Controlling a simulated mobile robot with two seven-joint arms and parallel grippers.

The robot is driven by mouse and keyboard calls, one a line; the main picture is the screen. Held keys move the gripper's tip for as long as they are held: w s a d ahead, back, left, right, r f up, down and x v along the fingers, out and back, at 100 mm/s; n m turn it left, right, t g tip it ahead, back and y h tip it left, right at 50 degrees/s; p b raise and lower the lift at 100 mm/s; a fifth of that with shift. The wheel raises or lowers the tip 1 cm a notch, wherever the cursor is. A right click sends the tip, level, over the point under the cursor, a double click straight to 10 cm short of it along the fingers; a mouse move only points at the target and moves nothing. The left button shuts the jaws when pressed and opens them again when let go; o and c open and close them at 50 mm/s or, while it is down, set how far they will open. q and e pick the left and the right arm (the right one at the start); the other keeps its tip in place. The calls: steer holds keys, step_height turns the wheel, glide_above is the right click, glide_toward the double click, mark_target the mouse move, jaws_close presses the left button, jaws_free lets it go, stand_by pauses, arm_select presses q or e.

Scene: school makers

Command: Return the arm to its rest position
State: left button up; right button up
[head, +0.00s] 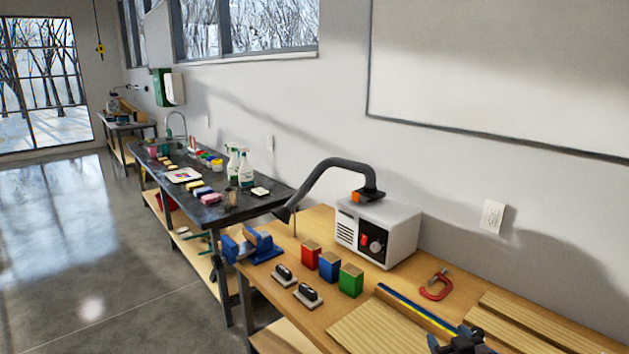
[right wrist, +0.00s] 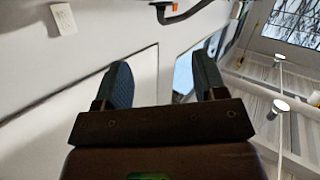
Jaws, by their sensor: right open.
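My right gripper (head: 460,341) shows at the bottom edge of the head view, over the front of the wooden workbench (head: 320,222). Only its dark tip end is in the picture; the rest of the arm is cut off. In the right wrist view my right gripper (right wrist: 163,80) has its two dark fingers apart, with nothing between them. Behind the fingers are pale wall and a power outlet (right wrist: 63,18). My left gripper is not in view.
On the workbench stand a white fume extractor (head: 385,232), red (head: 310,254), blue (head: 329,266) and green (head: 351,280) blocks, a red clamp (head: 436,287), a blue vise (head: 250,246) and wooden boards (head: 375,330). A dark sink counter (head: 215,211) lies beyond. Floor at left is clear.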

steer(key=s+f+g, duration=0.1)
steer(key=s+f, duration=0.4)
steer(key=s, duration=0.4)
steer(key=s+f+m+g, duration=0.1)
steer(key=s+f, duration=0.4)
steer(key=s, duration=0.4)
steer(key=s+f+m+g+h+b, duration=0.1)
steer(key=s+f+g, duration=0.1)
steer(key=s+f, duration=0.3)
steer(key=s+a, duration=0.1)
steer(key=s, duration=0.3)
steer(key=shift+f, duration=0.25)
